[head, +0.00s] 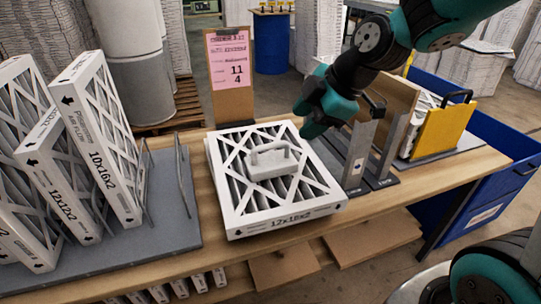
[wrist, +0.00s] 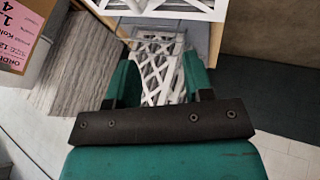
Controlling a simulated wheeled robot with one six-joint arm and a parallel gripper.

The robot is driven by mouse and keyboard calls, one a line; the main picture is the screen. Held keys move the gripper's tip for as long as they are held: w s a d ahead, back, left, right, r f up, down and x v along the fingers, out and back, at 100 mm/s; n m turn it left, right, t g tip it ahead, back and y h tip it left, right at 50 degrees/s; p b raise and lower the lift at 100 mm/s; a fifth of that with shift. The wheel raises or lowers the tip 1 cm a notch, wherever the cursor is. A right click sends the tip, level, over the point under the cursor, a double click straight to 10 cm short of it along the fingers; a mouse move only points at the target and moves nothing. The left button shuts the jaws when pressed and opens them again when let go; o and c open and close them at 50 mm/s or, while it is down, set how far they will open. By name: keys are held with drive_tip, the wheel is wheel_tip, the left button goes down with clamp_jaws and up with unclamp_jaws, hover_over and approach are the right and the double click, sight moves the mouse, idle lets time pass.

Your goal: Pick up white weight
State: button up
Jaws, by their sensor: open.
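The white weight (head: 272,164), a block with a loop handle on top, rests on a white-framed filter (head: 285,213) lying flat on the wooden table. My gripper (head: 311,122) is above the filter's back right side, up and to the right of the weight and apart from it. In the wrist view my gripper (wrist: 160,84) shows two teal fingers spread apart with nothing held between them. White lattice frames show between and beyond the fingers. I cannot make out the weight in the wrist view.
Several upright filters (head: 105,145) stand in a grey rack at the left. A pink sign (head: 229,58) on a brown board stands behind the flat filter. Grey upright plates (head: 360,150) stand close on the right, with a yellow panel (head: 444,130) and blue bin (head: 500,175) beyond.

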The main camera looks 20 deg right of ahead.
drive_tip(key=w+d+n+t, duration=0.1)
drive_tip(key=w+d+n, duration=0.1)
drive_tip(key=w+d, duration=0.15)
drive_tip(key=p, duration=0.3)
approach(271, 146)
drive_tip(key=x, duration=0.5)
drive_tip(key=shift+w+d, duration=0.15)
drive_tip(key=shift+d, duration=0.15)
drive_tip(key=shift+p+x, duration=0.9)
drive_tip(key=shift+x, duration=2.05)
clamp_jaws()
drive_tip(key=shift+r, duration=0.1)
